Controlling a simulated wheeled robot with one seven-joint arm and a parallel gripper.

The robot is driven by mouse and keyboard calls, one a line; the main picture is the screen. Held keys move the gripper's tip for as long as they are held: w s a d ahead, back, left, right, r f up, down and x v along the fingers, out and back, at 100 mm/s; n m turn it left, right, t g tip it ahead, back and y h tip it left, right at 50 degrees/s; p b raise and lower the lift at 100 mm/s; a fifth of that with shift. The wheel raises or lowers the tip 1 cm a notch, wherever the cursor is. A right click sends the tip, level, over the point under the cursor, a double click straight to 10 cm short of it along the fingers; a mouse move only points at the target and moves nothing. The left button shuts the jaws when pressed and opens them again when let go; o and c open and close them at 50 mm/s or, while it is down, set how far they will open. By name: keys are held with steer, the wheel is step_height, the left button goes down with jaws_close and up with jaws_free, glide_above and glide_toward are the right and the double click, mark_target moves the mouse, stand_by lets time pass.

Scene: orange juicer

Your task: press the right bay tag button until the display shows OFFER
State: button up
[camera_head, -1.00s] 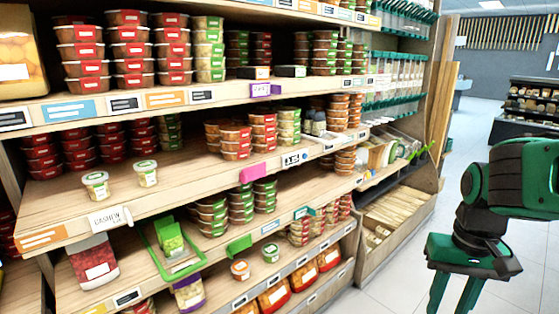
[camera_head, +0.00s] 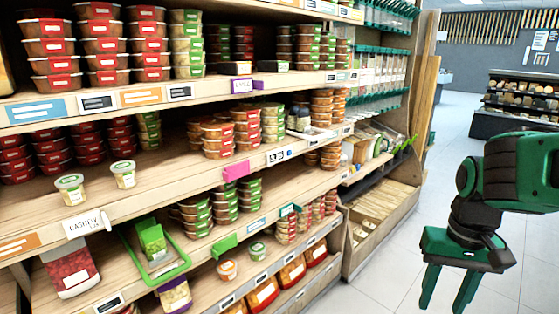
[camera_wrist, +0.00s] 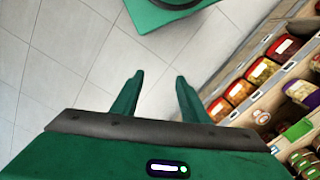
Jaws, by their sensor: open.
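On the middle shelf's front edge, right of a pink tag (camera_head: 236,170), is a white bay tag (camera_head: 277,157) with dark marks and a small blue spot at its right end. Its text is too small to read, and I cannot tell which part is the button. My gripper (camera_head: 447,298) hangs at the lower right, over the floor and well apart from the shelf. Its green fingers are spread and empty, pointing down. In the wrist view, the open gripper (camera_wrist: 158,82) has floor between its fingers; the bay tag is not clearly visible there.
Shelves packed with tubs (camera_head: 232,133) fill the left and middle. A white CASHEW tag (camera_head: 85,225) and a green-rimmed tray (camera_head: 150,262) stick out from the shelf front. Clear tiled floor (camera_head: 385,285) lies between the shelf and my arm.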

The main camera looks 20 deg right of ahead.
jaws_close()
stand_by(1.7)
